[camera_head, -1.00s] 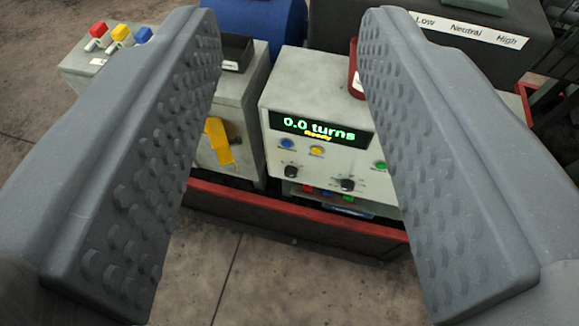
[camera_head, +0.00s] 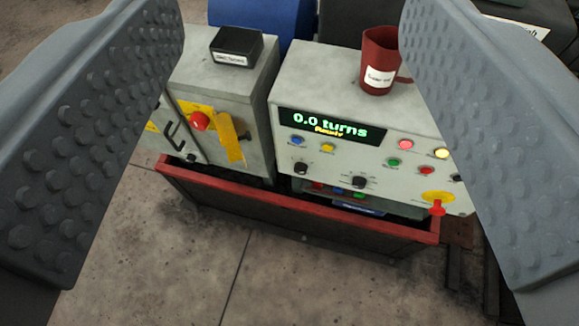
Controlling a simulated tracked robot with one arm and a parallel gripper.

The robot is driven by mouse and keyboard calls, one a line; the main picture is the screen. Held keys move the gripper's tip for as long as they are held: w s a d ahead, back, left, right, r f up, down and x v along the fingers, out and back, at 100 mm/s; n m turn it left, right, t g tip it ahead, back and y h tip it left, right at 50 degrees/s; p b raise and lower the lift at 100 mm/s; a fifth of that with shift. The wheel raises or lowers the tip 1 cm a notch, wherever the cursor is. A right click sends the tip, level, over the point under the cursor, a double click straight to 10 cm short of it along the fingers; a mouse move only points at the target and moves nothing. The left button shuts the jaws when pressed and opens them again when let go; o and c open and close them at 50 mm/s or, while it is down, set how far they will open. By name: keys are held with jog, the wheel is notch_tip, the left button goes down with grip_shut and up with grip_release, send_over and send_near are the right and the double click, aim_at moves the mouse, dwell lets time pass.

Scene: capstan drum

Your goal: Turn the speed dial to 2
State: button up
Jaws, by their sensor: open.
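The pale control box (camera_head: 330,75) stands ahead of me, with a display (camera_head: 331,125) reading "0.0 turns" and a blurred yellow word below. Two black knobs are on its lower front: a left knob (camera_head: 300,168) and a larger right knob (camera_head: 360,182) with small marks around it. Their labels are too small to read, so I cannot tell which is the speed dial or where it points.
Coloured buttons, such as a blue one (camera_head: 297,140), surround the knobs. A red mug (camera_head: 379,62) stands on the box. A grey cabinet (camera_head: 225,90) with a red button (camera_head: 199,121) stands left. A red-rimmed base (camera_head: 300,212) runs below; the floor in front is clear.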

aim_at(299, 172)
jog(key=w+a+f+m+t+y+b, duration=0.1)
jog(key=w+a+f+m+b, duration=0.1)
jog(key=w+f, duration=0.75)
jog(key=w+a+f+m+b, duration=0.25)
jog(key=w+f, duration=0.35)
jog(key=f, duration=0.7)
jog(key=w+a+f+m+t+y+b, duration=0.1)
jog(key=w+a+f+m+b, duration=0.1)
jog(key=w+f, duration=0.75)
notch_tip(299, 172, down, 24)
jog(key=a+m+h+b, duration=0.1)
jog(key=m+h+b, duration=0.2)
jog(key=m+h, duration=0.15)
jog(key=s+d+f+m+h+b, duration=0.15)
jog(key=s+f, duration=0.25)
jog(key=f, duration=0.4)
jog(key=s+d+f+m+h+b, duration=0.1)
jog(key=s+f+m+h, duration=0.25)
jog(key=f, duration=0.45)
jog(key=shift+n+g+y, duration=0.3)
jog(key=shift+g+y, duration=0.1)
jog(key=shift+y, duration=0.05)
jog(key=shift+b+x, duration=0.85)
jog(key=shift+x, duration=5.75)
jog(key=shift+w+a, duration=0.1)
jog(key=shift+a, duration=0.05)
jog(key=c, duration=1)
